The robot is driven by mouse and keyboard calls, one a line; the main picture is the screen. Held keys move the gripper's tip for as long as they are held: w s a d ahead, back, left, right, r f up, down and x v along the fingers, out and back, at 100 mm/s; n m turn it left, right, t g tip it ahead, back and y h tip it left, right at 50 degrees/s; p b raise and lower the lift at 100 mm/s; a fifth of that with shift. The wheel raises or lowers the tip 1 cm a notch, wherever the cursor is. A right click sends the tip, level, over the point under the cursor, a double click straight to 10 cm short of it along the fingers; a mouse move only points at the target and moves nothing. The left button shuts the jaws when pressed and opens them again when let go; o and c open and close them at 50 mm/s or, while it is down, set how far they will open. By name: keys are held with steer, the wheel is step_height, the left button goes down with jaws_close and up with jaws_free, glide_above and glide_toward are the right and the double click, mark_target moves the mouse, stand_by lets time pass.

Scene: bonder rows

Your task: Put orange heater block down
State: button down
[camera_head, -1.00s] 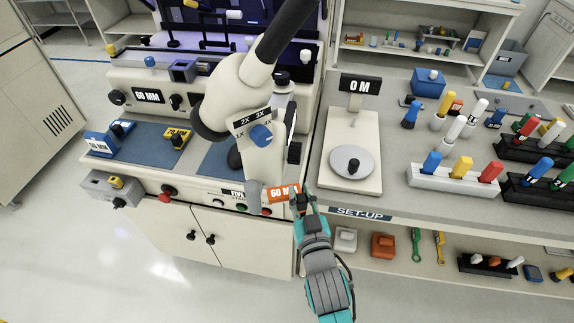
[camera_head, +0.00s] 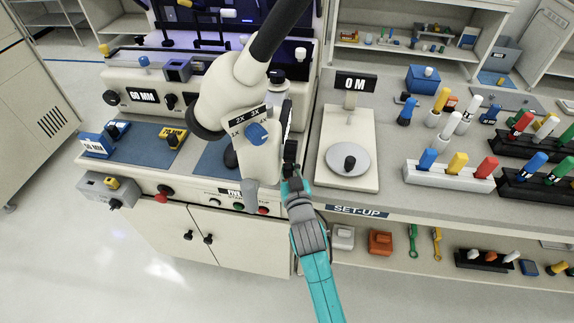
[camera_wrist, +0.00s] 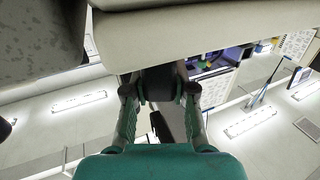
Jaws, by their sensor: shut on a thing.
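My gripper (camera_head: 291,172) is at the right side of the pale microscope head (camera_head: 235,95), left of the 0 M stand. In the wrist view, my gripper (camera_wrist: 160,92) has its two fingers closed on a dark knob-like part (camera_wrist: 160,82). The orange body of the heater block is not visible now; in the head view the microscope head and my gripper cover that place. The earlier head view shows the orange 60 MM block at my fingertips.
The 0 M stand (camera_head: 365,160) with a round plate is right of my gripper. A blue mat (camera_head: 140,143) holds a blue block (camera_head: 97,145) and a yellow block (camera_head: 171,138). An orange block (camera_head: 380,241) lies on the lower shelf. Racks of coloured pegs (camera_head: 449,177) stand at right.

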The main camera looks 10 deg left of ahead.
steer(key=shift+f, duration=0.3)
steer(key=shift+f, duration=0.1)
steer(key=c, duration=1)
jaws_free()
steer(key=shift+o, duration=0.2)
steer(key=v, duration=1.2)
